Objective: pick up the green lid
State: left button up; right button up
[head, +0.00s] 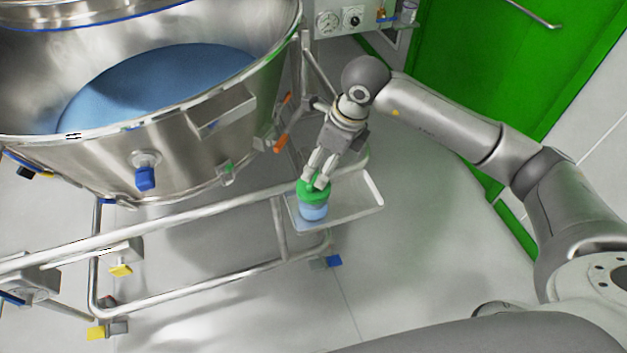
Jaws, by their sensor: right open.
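The green lid (307,196) sits on top of a small pale blue container (314,212). The container stands at the left end of a light grey tray (362,204) on the metal frame. My right gripper (316,184) points down at the lid, with its fingertips at the lid's top. The fingers are open, and I cannot tell whether they touch the lid. The fingers partly hide the lid's upper side. My left gripper is not in view.
A large steel vessel (190,157) with blue contents fills the upper left. Its tubular rail (190,217) runs beside the tray. A gauge panel (345,20) is at the top, and a green door (480,60) is at right. The right side of the tray is bare.

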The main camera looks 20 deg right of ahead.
aim_at(314, 177)
jog(key=shift+x, duration=1)
jog(key=x, duration=0.2)
jog(key=a+p+x, duration=0.1)
jog(key=x, duration=0.1)
jog(key=shift+s+f, duration=0.1)
jog(key=shift+f, duration=0.25)
jog(key=shift+a+f, duration=0.1)
jog(key=shift+f, duration=0.2)
jog(key=shift+c, duration=0.3)
jog(key=c, duration=0.9)
